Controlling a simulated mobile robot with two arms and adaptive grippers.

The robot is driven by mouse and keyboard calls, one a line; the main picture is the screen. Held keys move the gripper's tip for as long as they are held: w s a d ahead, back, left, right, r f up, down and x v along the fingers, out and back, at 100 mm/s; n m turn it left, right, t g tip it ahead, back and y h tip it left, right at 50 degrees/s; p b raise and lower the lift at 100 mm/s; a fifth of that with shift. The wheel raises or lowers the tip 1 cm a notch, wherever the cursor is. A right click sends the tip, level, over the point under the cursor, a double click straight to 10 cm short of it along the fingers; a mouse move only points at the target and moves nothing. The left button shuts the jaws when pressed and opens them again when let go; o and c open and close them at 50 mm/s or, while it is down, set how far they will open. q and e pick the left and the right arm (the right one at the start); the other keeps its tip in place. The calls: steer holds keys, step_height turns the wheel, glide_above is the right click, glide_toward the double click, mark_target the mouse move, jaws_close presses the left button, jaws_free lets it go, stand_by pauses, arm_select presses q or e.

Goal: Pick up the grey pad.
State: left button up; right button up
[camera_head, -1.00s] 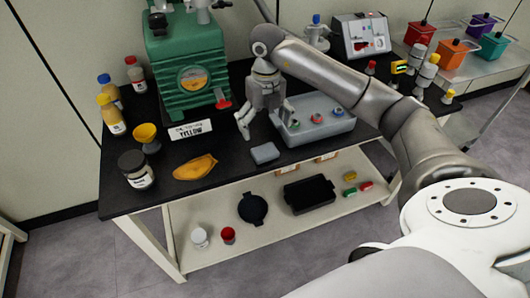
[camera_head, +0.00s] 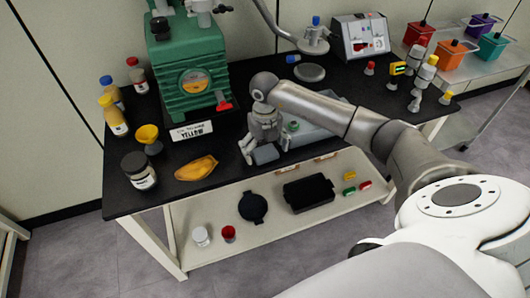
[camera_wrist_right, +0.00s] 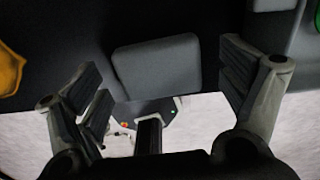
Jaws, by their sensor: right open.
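The grey pad (camera_head: 265,154) lies flat on the black bench top near its front edge. My right gripper (camera_head: 265,155) is low over the pad, with its fingers to either side of it in the head view. In the right wrist view the pad (camera_wrist_right: 158,75) is a rounded grey block ahead of and between the fingertips of the open right gripper (camera_wrist_right: 160,80). There is a gap on each side, and nothing is held. My left gripper is not in view.
A grey tray (camera_head: 318,133) stands just right of the gripper, partly hidden by my arm. An orange-yellow piece (camera_head: 196,168) lies to the left. A lower shelf (camera_head: 215,250) holds several items.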

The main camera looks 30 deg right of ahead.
mark_target(265, 151)
steer(key=c, duration=0.9)
steer(key=shift+o, duration=0.2)
steer(key=shift+r, duration=0.1)
steer(key=shift+r, duration=0.4)
step_height(265, 151, up, 2)
steer(key=shift+r, duration=0.2)
steer(key=s+a+r+b, duration=0.2)
steer(key=s+a+r, duration=0.7)
steer(key=a, duration=0.1)
steer(key=shift+s+a+r+b, duration=0.15)
steer(key=shift+a+r+b, duration=0.15)
steer(key=shift+r, duration=0.05)
